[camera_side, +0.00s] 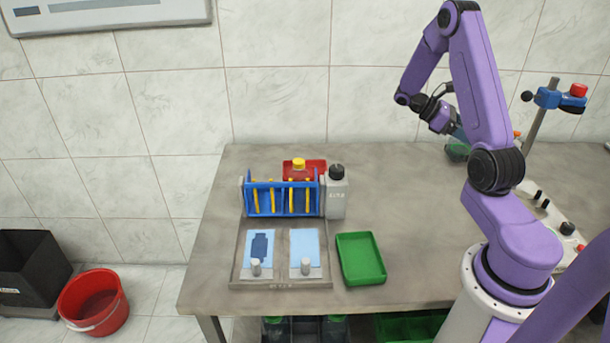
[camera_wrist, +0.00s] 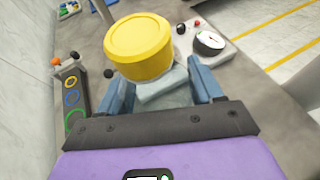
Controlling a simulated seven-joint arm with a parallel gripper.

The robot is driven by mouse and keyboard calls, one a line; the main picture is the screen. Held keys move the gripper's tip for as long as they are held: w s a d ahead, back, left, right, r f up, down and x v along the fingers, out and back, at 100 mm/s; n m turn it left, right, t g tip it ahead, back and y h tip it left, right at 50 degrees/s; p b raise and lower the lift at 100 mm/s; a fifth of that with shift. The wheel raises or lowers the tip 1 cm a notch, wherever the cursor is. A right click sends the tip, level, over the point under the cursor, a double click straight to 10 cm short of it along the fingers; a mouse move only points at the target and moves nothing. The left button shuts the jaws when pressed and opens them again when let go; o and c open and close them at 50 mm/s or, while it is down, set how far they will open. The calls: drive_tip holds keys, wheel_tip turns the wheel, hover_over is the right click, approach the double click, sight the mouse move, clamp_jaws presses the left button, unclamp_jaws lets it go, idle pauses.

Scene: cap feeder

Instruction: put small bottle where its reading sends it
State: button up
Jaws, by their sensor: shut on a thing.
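In the wrist view my gripper (camera_wrist: 165,92) is shut on a small bottle with a wide yellow cap (camera_wrist: 140,45) and a pale grey body (camera_wrist: 163,92). The blue-grey fingers sit on either side of the body, below the cap. In the side view my gripper (camera_side: 457,133) is above the table's right part, and the held bottle cannot be made out clearly there. A white gauge with a round dial (camera_wrist: 208,41) stands beyond the bottle in the wrist view. Its reading is too small to tell.
A blue rack with yellow bars (camera_side: 282,198) stands near a grey black-capped bottle (camera_side: 337,198). A red tray (camera_side: 316,165) with a yellow-topped item is behind it. A grey tray with two blue panels (camera_side: 281,279) and a green tray (camera_side: 361,258) lie in front. The table's middle is clear.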

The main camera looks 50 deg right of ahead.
drive_tip(key=w+a+f+m+t+y, duration=0.35)
drive_tip(key=w+a+m+y, duration=0.35)
drive_tip(key=w+m+y, duration=0.25)
drive_tip(key=w+a+f+m+t+y, duration=0.2)
drive_tip(key=w+a+m+t+y, duration=0.2)
drive_tip(key=w+a+m+y, duration=0.5)
drive_tip(key=w+a+r+m+t+h, duration=0.1)
drive_tip(key=w+a+r+m+t, duration=0.1)
drive_tip(key=w+r+m+t, duration=0.45)
drive_tip(key=w+a+r+m+t+h, duration=0.1)
drive_tip(key=w+m+t, duration=0.15)
drive_tip(key=w, duration=0.75)
drive_tip(key=w+a+r+m+t+h, duration=0.1)
drive_tip(key=w+a+r+m+t, duration=0.15)
drive_tip(key=w+t, duration=0.4)
drive_tip(key=shift+m+g+y, duration=0.25)
drive_tip(key=shift+m+g, duration=0.15)
drive_tip(key=shift+g, duration=0.5)
drive_tip(key=shift+w+d+f, duration=0.1)
drive_tip(key=shift+w+f, duration=0.15)
drive_tip(key=shift+f, duration=3.2)
drive_tip(key=shift+w+d+f, duration=0.1)
drive_tip(key=shift+w+f, duration=0.2)
drive_tip(key=shift+f, duration=3.1)
drive_tip(key=shift+w+d+f, duration=0.1)
drive_tip(key=shift+w+f, duration=0.15)
drive_tip(key=shift+f, duration=3.2)
drive_tip(key=o, duration=1.4)
drive_tip(key=shift+f, duration=0.1)
